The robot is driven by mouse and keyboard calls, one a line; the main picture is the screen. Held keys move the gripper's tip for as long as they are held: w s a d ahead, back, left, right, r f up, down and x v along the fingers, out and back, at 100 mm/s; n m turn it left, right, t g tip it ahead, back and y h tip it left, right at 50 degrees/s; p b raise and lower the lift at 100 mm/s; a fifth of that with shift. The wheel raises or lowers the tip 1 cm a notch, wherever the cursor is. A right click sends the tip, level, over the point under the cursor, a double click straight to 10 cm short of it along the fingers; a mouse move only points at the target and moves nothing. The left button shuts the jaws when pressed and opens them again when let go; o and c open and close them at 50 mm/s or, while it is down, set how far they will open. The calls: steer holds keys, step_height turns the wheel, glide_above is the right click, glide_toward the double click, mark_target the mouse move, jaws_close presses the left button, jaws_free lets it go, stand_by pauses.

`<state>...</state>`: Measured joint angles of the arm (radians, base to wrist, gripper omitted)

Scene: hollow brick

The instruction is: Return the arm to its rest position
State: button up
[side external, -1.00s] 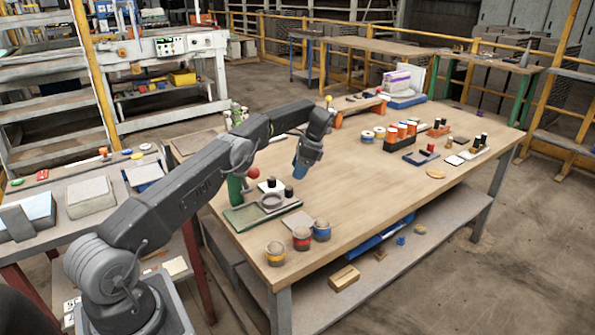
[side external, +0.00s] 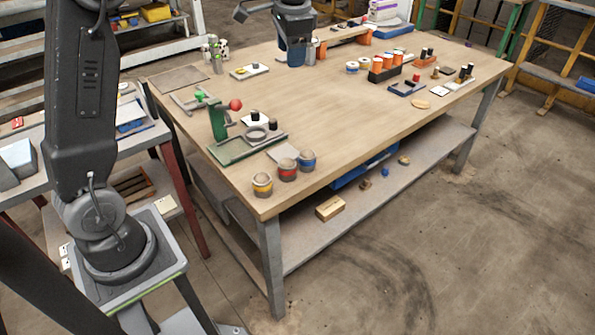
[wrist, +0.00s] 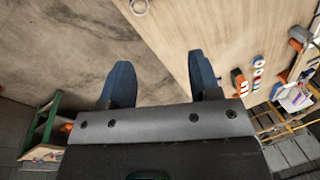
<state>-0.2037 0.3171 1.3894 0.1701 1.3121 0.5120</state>
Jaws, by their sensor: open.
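My gripper (side external: 293,50) hangs at the top of the side view, in front of the far part of the wooden table (side external: 330,120). Its dark blue fingers point down, and most of the wrist above is cut off by the picture edge. In the wrist view, my gripper (wrist: 161,82) has its two blue fingers wide apart with nothing between them. It is open and empty. My upper arm stands nearly upright at the left of the side view. The middle links are out of the picture.
A green fixture with a red ball (side external: 236,105) stands at the table's left side. Three banded jars (side external: 287,169) stand near the front corner. An orange-spool rack (side external: 385,68) stands at the right. The table's middle is clear.

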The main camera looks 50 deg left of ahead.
steer(key=s+d+r+n+t+h, duration=0.1)
steer(key=s+d, duration=0.3)
steer(key=s, duration=0.2)
steer(key=s+d+r+n+t, duration=0.1)
steer(key=s+d+r, duration=0.15)
steer(key=s, duration=0.35)
steer(key=s+d+f+t, duration=0.1)
steer(key=s+d+f, duration=0.1)
steer(key=s, duration=0.2)
steer(key=s+d+f+n, duration=0.1)
steer(key=s+d+f, duration=0.1)
steer(key=s, duration=0.3)
steer(key=s+d+f+n+t+h, duration=0.1)
steer(key=s+d+f, duration=0.1)
steer(key=s, duration=0.3)
steer(key=shift+f+t, duration=0.3)
